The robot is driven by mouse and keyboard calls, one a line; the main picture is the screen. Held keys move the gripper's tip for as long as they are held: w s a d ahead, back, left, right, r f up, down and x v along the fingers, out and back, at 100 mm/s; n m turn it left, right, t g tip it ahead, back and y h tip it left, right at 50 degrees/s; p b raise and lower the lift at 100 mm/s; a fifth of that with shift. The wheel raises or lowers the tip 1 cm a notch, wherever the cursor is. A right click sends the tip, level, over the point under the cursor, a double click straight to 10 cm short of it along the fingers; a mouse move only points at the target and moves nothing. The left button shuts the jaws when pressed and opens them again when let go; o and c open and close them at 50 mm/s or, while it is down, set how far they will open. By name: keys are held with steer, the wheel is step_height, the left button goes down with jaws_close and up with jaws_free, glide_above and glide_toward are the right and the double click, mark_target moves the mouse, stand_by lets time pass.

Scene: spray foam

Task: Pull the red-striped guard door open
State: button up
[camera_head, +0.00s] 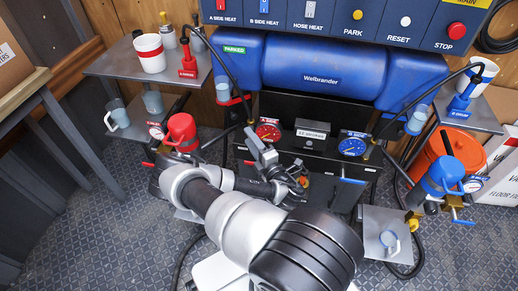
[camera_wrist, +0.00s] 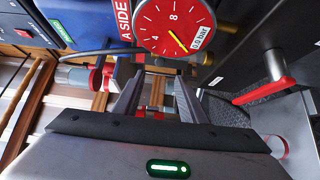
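I cannot make out a red-striped guard door in either view; my arm covers part of the machine's lower front. My gripper (camera_head: 258,140) is in front of the black cabinet, near the red gauge (camera_head: 268,131). In the wrist view my gripper (camera_wrist: 156,84) has its two fingers apart with nothing held between them. The red gauge (camera_wrist: 174,24) is just beyond the fingertips there. A red bar handle (camera_wrist: 264,91) on a dark surface is to the right of the fingers. A short red handle (camera_head: 249,163) shows left of my arm in the head view.
The blue Welbrander machine (camera_head: 325,75) stands at the back under a switch panel. A blue gauge (camera_head: 352,145) and blue handle (camera_head: 350,181) are right of my arm. Side shelves (camera_head: 125,62) hold cups and pumps. Hoses hang on both sides. Floor is free at front left.

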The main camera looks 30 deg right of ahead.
steer(key=s+p, duration=0.1)
steer(key=s, duration=0.5)
steer(key=shift+s+a, duration=0.15)
steer(key=shift+a, duration=0.05)
